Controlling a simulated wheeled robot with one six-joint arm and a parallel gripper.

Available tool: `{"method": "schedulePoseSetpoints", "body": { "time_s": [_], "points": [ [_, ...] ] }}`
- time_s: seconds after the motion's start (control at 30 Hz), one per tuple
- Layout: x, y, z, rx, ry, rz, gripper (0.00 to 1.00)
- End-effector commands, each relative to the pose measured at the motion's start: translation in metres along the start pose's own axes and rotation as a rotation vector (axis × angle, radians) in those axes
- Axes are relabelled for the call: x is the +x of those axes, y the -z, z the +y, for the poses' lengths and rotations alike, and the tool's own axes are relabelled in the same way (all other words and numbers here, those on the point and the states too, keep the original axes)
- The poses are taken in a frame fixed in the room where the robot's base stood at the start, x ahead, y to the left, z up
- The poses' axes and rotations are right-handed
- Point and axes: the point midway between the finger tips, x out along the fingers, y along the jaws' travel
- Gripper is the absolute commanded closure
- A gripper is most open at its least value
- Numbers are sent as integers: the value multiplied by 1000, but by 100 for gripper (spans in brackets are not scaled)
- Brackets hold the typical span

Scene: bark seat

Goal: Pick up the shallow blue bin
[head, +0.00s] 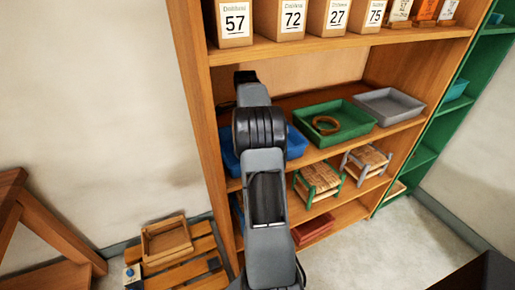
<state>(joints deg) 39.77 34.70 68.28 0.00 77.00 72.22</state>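A blue bin (296,143) sits on the middle shelf of the wooden rack, at its left end. My arm crosses in front of it, so only its right side and a strip on its left show. My gripper (245,78) is at the far end of the arm, at or above the back of that shelf; only a dark part of it shows. Its fingers cannot be made out, and I cannot tell whether it touches the bin.
On the same shelf (335,150) are a green tray (362,127) holding a brown ring (326,125) and a grey tray (390,106). Numbered boxes (292,18) stand above. Small woven stools (318,180) stand below. A wooden crate (166,241) sits on slats at lower left.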

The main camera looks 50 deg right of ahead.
Motion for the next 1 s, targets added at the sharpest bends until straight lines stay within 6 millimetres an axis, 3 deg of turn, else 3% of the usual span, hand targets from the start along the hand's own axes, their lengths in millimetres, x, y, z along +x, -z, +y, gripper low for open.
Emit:
{"method": "schedulePoseSetpoints", "body": {
  "time_s": [0.3, 0.7, 1.0],
  "points": [
    [4, 1, 0, 2, 0, 0, 62],
    [4, 2, 0, 3, 0, 0, 100],
    [3, 1, 0, 2, 1, 0, 100]
  ]
}}
